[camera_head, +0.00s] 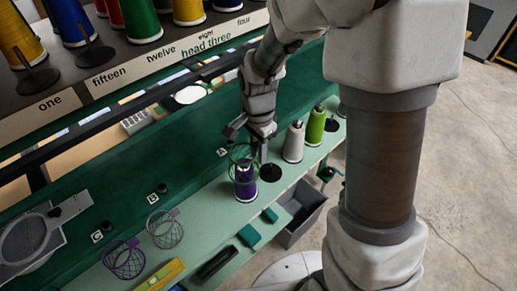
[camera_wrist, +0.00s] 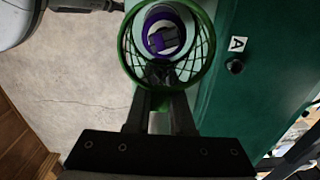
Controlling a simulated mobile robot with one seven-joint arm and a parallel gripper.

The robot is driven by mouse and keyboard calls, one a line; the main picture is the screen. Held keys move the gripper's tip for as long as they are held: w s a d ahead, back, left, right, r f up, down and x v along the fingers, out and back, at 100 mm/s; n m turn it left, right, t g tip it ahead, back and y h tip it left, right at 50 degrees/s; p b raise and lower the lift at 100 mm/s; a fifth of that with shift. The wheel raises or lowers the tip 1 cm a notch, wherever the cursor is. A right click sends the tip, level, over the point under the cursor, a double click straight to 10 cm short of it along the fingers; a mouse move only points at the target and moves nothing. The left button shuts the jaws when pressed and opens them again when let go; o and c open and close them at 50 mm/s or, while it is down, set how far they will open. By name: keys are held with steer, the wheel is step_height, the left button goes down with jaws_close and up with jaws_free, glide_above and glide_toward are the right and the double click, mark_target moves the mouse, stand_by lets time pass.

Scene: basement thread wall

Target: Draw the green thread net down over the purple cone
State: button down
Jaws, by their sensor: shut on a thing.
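The green thread net (camera_head: 241,153) is an open mesh hoop with a round green rim. It also shows in the wrist view, with its rim (camera_wrist: 208,72) in a wide ring. My gripper (camera_wrist: 159,76) is shut on the near side of the net. The purple cone (camera_head: 245,188) stands upright on the pale green shelf. In the wrist view the purple cone (camera_wrist: 153,17) shows inside the ring. In the head view the net overlaps the cone's upper part. I cannot tell exactly how far down around it the net reaches.
A white cone (camera_head: 293,143) and a green cone (camera_head: 316,126) stand to the right on the shelf (camera_head: 207,211). A purple wire net (camera_head: 124,260) and a grey one (camera_head: 165,230) lie to the left. A grey bin (camera_head: 300,218) is below the shelf's front edge.

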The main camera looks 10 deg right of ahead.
steer(key=shift+f+b, duration=3.4)
steer(key=shift+f, duration=1.2)
steer(key=shift+f, duration=0.15)
steer(key=shift+f+b, duration=0.25)
steer(key=shift+b, duration=0.1)
steer(key=c, duration=0.7)
jaws_free()
steer(key=shift+r, duration=0.1)
steer(key=shift+r, duration=0.1)
step_height(320, 180, up, 17)
steer(key=shift+r+p, duration=0.15)
steer(key=shift+p, duration=0.55)
steer(key=s+d+r+n+t, duration=0.2)
steer(key=s+d+r+n, duration=0.1)
steer(key=s+n, duration=0.3)
steer(key=s+d+r+n+t, duration=0.3)
steer(key=s+n, duration=0.2)
steer(key=s, duration=0.4)
steer(key=shift+d+n+t, duration=0.3)
steer(key=shift+n, duration=0.1)
